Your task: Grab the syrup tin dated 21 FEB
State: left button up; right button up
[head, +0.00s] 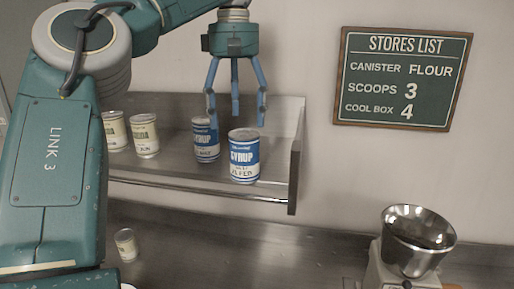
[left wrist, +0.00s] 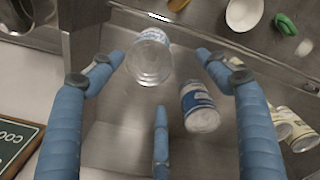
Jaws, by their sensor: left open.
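Two blue-and-white syrup tins stand upright on a metal shelf (head: 175,172). The right, nearer syrup tin (head: 244,158) carries a date that looks like 21 FEB; it also shows in the left wrist view (left wrist: 150,62). The other syrup tin (head: 205,142) is behind it to the left, its date too small to read; the left wrist view shows it too (left wrist: 198,106). My left gripper (head: 237,120) points down, open and empty, its fingers above and just behind the right tin. In the left wrist view the right tin lies between two of its fingers. My right gripper is out of view.
Two cream tins (head: 145,136) stand left on the shelf, partly near my arm. The shelf has a front rail and a right side wall (head: 296,160). A small tin (head: 125,244) stands on the counter below; a metal-bowled machine (head: 415,240) stands right. A stores sign (head: 402,80) hangs on the wall.

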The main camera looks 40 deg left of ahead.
aim_at(243, 134)
pick_arm(q)
jog(key=shift+w+d+f+m, duration=0.4)
jog(key=shift+d+f, duration=0.4)
jog(key=f, duration=0.3)
jog(key=shift+s+f+b, duration=0.2)
jog(key=shift+s+b, duration=0.1)
jog(key=shift+b, duration=0.05)
jog(key=shift+w+a+f, duration=0.1)
jog(key=shift+w+f, duration=0.05)
jog(key=shift+f, duration=0.4)
notch_tip(243, 134, down, 4)
jog(key=shift+w+f+p, duration=0.1)
jog(key=shift+p, duration=0.8)
jog(key=shift+f, duration=0.4)
jog(key=shift+c, duration=0.5)
jog(key=c, duration=1.7)
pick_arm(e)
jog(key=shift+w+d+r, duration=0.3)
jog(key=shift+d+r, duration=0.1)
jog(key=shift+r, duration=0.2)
